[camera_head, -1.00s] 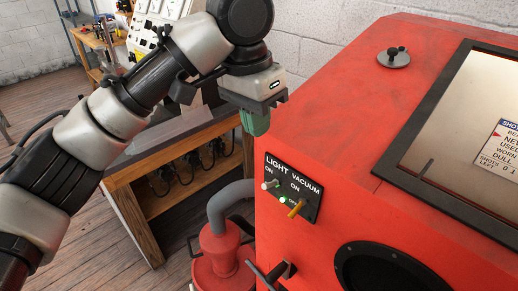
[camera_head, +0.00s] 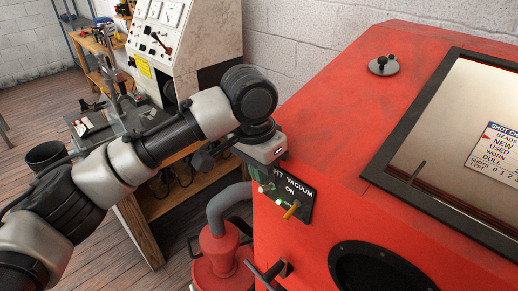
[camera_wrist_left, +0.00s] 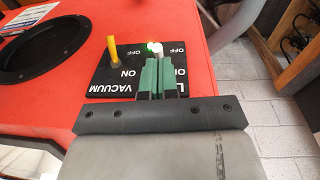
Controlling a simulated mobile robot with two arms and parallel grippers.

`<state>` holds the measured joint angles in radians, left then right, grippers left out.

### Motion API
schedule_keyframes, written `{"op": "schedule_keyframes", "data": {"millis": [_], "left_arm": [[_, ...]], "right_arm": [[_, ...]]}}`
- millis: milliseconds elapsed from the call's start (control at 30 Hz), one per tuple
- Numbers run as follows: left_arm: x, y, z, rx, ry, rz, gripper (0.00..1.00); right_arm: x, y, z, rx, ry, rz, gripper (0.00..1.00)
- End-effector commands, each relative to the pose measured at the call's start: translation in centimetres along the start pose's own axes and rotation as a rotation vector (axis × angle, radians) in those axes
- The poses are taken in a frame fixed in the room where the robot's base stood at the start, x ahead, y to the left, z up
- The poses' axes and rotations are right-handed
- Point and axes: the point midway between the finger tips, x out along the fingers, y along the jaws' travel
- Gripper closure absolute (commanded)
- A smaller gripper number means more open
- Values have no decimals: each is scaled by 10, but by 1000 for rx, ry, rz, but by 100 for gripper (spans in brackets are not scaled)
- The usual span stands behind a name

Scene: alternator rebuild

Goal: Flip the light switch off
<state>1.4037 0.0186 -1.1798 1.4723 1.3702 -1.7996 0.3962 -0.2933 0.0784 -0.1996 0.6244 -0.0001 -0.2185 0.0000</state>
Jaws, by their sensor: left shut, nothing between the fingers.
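The light switch is a small pale toggle on a black panel (camera_head: 306,195) on the red cabinet's front. In the head view the toggle (camera_head: 265,187) is just below my left gripper (camera_head: 257,172), which covers part of the LIGHT label. In the left wrist view the toggle (camera_wrist_left: 158,47) stands just beyond the green fingertips (camera_wrist_left: 157,62). The fingers are shut with nothing between them. I cannot tell whether they touch the toggle. My right gripper is out of view.
The yellow vacuum switch (camera_head: 291,209) sits beside the light switch on the same panel. The red cabinet (camera_head: 330,110) fills the right. A grey hose (camera_head: 226,205) runs to a red canister (camera_head: 218,250) below. A wooden bench (camera_head: 135,225) stands behind my left arm.

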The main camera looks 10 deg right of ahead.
Motion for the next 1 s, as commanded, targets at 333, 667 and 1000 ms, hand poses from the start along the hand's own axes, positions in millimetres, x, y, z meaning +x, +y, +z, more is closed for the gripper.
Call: {"op": "schedule_keyframes", "data": {"millis": [333,667,1000], "left_arm": [[8,0,0,0,1,-1,100],[11,-1,1,4,60,0,100],[11,-1,0,11,166,0,100]], "right_arm": [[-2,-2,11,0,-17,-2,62],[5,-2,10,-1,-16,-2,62],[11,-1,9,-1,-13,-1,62]]}}
